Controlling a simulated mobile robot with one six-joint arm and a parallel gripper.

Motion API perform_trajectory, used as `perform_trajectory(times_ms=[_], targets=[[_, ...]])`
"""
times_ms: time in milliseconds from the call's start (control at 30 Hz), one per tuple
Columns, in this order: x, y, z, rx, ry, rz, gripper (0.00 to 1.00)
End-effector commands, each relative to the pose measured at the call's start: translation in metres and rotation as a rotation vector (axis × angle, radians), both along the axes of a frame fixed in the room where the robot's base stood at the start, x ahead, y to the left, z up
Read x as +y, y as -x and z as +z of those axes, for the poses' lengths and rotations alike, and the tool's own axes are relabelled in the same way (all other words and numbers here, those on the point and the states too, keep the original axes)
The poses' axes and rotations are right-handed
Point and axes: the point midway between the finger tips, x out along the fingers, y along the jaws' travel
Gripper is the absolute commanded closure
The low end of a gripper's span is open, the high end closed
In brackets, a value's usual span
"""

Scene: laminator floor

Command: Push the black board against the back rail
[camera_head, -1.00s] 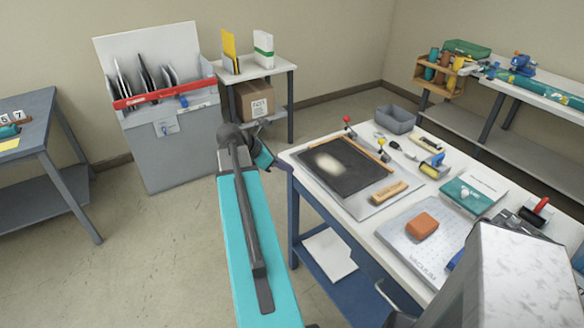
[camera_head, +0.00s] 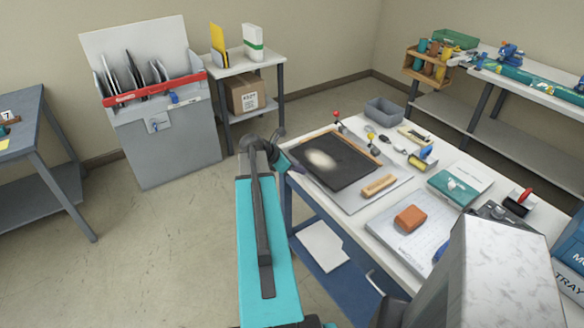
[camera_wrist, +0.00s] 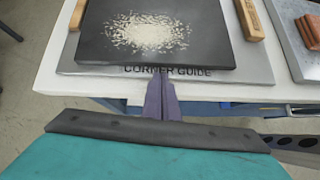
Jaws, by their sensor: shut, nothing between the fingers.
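The black board (camera_head: 347,178) lies flat on a grey corner guide plate on the white-topped table, with a pale grainy patch on it. The black board (camera_wrist: 100,37) fills the upper part of the wrist view, with the plate (camera_wrist: 215,73) showing along its near edge. A wooden rail (camera_head: 366,151) runs along the board's far side in the head view; I cannot tell whether they touch. My gripper (camera_wrist: 161,84) is shut and empty, its purple fingertips at the plate's near edge, just short of the board.
A wooden-handled block (camera_head: 379,186) lies close to the board's near right side. An orange brick (camera_head: 410,218) rests on a perforated plate nearby. Red- and yellow-knobbed clamps (camera_head: 373,146) stand by the rail. A grey bin (camera_head: 384,111) sits at the far corner.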

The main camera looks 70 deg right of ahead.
Motion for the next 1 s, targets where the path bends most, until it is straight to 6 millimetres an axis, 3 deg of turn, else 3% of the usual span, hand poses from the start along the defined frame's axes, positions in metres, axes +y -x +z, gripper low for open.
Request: perform_trajectory(times_ms=[200,633,1000], targets=[[-0.012,0.009,0.001,0.001,0.000,0.001,1.00],[-0.014,0.011,0.000,0.000,0.000,0.001,1.00],[-0.035,0.027,0.000,0.000,-0.001,0.001,1.00]])
